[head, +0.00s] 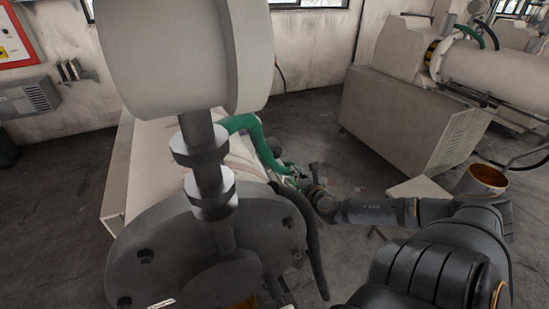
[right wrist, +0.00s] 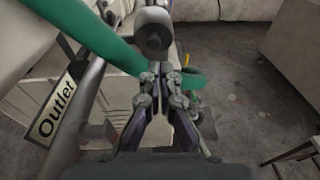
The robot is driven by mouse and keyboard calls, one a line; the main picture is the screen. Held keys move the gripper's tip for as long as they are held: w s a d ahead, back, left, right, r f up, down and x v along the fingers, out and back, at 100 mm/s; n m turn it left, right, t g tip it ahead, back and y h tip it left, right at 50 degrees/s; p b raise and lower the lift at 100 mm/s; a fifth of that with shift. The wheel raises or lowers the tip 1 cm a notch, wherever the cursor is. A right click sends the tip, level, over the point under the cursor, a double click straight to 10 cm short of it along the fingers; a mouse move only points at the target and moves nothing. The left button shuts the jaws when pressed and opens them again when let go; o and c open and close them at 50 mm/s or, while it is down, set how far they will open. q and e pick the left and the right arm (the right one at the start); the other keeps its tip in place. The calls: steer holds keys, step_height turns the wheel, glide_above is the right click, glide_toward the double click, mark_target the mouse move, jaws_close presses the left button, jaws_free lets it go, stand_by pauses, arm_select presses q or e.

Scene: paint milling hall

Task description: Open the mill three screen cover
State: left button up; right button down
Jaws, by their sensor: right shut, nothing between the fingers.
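The mill close in front of me has a pale cream drum (head: 180,55) and a dark grey round plate (head: 150,250) with bolts around its rim. I cannot tell from these views which part is the screen cover. My right gripper (head: 294,178) is just right of the plate, near the end of a green hose (head: 262,148). In the right wrist view its fingers (right wrist: 172,72) are together and empty. A grey round-ended part (right wrist: 153,30) lies just beyond the fingertips, and the green hose (right wrist: 90,35) passes behind them; contact is unclear. My left gripper is not in view.
An "Outlet" label (right wrist: 57,108) sits on the left in the right wrist view. Another mill (head: 415,120) stands at the back right, with an open pail of orange-brown content (head: 481,181) near it. Bare floor (head: 310,125) lies between the mills.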

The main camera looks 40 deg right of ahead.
steer(key=a+r+n, duration=0.1)
steer(key=a, duration=0.1)
steer(key=b, duration=0.6)
glide_toward(272, 147)
step_height(272, 147, down, 2)
steer(key=shift+t, duration=0.3)
steer(key=w, duration=0.2)
steer(key=w+d+p, duration=0.1)
steer(key=w+d, duration=0.1)
steer(key=w, duration=0.1)
steer(key=shift+w+d+r+p, duration=0.2)
steer(key=shift+w+r+p, duration=0.15)
steer(key=shift+p, duration=0.05)
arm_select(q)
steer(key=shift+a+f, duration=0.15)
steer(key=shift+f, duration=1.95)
arm_select(e)
steer(key=shift+w+d+f, duration=0.1)
steer(key=shift+w+d, duration=0.05)
steer(key=shift+w, duration=0.25)
